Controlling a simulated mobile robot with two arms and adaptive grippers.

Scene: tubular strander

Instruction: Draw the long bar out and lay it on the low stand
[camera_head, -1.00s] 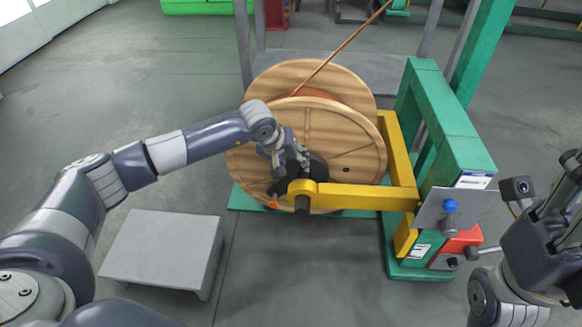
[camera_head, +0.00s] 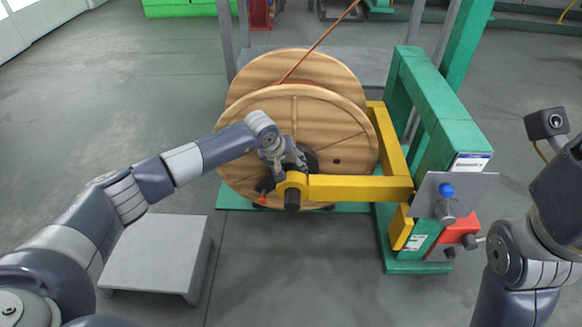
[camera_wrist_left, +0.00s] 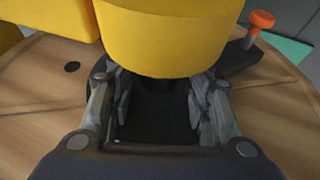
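The long bar shows as a dark round end (camera_head: 292,199) sticking out of the yellow arm's round boss (camera_head: 291,184), in front of a wooden cable spool (camera_head: 320,120). My left gripper (camera_head: 287,165) is between the boss and the spool's face. In the left wrist view its two fingers (camera_wrist_left: 160,105) stand apart on either side of a dark part below the yellow boss; contact is not clear. A black lever with an orange knob (camera_wrist_left: 262,19) is beside it. The low grey stand (camera_head: 155,255) is empty at lower left. My right gripper's fingers are out of view.
A green frame (camera_head: 435,100) stands right of the spool and carries the yellow arm (camera_head: 350,188). A grey plate with a blue knob (camera_head: 446,190) and a red box (camera_head: 462,236) are on its near side. Floor is free between stand and frame.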

